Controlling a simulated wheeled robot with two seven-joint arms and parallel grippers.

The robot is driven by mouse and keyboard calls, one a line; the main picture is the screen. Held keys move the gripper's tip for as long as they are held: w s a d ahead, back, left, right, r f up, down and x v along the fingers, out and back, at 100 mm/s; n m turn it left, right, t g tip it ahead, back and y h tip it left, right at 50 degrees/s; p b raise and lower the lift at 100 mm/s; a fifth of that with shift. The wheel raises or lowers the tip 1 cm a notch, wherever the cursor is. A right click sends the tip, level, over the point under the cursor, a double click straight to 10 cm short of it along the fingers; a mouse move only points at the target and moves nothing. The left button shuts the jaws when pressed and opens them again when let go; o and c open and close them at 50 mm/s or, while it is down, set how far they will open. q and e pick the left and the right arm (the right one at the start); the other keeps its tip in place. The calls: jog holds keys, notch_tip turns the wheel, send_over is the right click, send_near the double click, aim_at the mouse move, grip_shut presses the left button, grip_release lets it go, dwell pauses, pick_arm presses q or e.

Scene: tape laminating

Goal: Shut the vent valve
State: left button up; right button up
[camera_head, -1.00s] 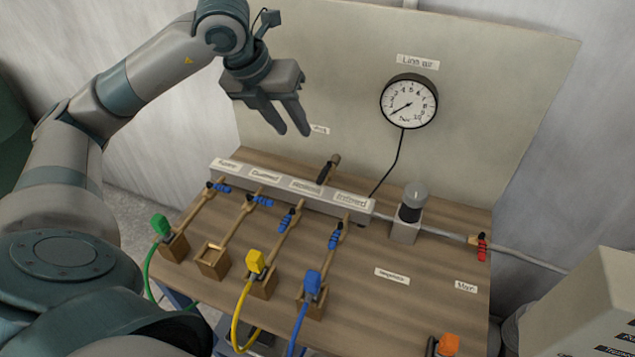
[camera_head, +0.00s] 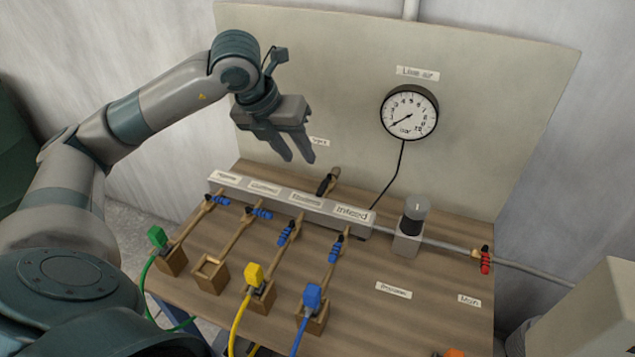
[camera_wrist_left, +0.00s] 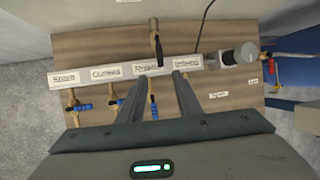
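The valve with a black handle (camera_head: 325,185) stands behind the middle of the grey manifold, below a small panel label (camera_head: 319,141) that my left gripper partly covers and I cannot read clearly. In the left wrist view the handle (camera_wrist_left: 158,50) runs from a brass body toward the manifold. My left gripper (camera_head: 299,159) is open and empty, fingers pointing down, above and left of the handle in the head view. In the left wrist view its fingertips (camera_wrist_left: 160,77) are apart, and the handle lies beyond them. My right gripper is not in view.
The labelled manifold (camera_head: 290,203) has several branches with blue-handled valves. Green (camera_head: 157,238), yellow (camera_head: 254,274) and blue (camera_head: 313,296) plugs with hoses sit in front. A grey regulator (camera_head: 410,228), red-handled valve (camera_head: 486,260) and gauge (camera_head: 409,112) are to the right.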

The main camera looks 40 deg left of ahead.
aim_at(320, 189)
pick_arm(q)
jog(key=p+x, duration=0.3)
jog(key=x, duration=1.1)
jog(key=shift+w+f+p, duration=0.15)
jog(key=shift+p, duration=0.15)
grip_shut()
